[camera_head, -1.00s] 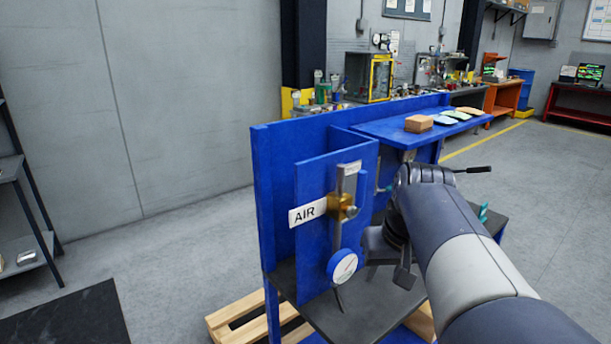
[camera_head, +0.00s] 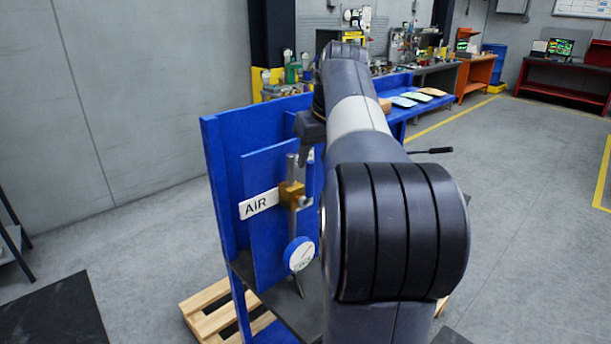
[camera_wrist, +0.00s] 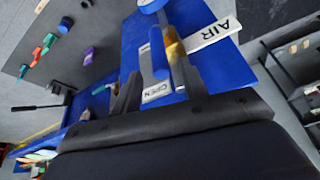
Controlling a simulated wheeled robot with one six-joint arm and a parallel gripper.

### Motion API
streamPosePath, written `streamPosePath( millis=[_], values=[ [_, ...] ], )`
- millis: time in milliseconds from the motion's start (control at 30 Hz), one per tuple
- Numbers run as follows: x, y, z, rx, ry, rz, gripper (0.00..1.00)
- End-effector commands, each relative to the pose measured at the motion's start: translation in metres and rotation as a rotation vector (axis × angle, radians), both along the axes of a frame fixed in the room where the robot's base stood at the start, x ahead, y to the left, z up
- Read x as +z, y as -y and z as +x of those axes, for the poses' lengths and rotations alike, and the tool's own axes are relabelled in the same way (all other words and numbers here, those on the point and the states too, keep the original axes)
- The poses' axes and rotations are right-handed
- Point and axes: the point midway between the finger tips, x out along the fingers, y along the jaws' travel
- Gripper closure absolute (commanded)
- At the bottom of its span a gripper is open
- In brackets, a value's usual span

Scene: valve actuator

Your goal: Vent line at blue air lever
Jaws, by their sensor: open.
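The white AIR label (camera_head: 259,203) is on the blue panel, beside a brass valve (camera_head: 292,195) on a vertical grey pipe. A round gauge (camera_head: 299,254) sits below it. In the wrist view, the blue lever (camera_wrist: 158,54) stands out beside the brass valve (camera_wrist: 176,46), and an upside-down OPEN label (camera_wrist: 160,92) shows near it. My gripper (camera_wrist: 158,72) is open, and the blue lever appears between its fingers, not clasped. I cannot tell the depth between them. In the head view, the gripper (camera_head: 306,145) is partly seen above the valve, and my arm hides the lever.
A black-handled bar (camera_head: 430,151) sticks out at the right of the stand. A blue shelf (camera_head: 398,117) behind bears several flat coloured pieces. Coloured knobs show on the grey stand surface (camera_wrist: 100,22) in the wrist view. A wooden pallet (camera_head: 207,310) lies below; open floor is around.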

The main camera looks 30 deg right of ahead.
Motion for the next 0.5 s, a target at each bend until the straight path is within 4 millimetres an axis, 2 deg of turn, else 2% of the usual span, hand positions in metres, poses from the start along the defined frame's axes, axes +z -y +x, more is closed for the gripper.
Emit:
streamPosePath(
  millis=[100,233,500],
  values=[
    [-0.023,0.000,0.009,0.001,-0.004,0.002,0.59],
    [-0.044,0.000,0.017,0.000,-0.004,0.001,0.59],
    [-0.064,0.001,0.026,0.000,-0.001,-0.001,0.59]
  ],
)
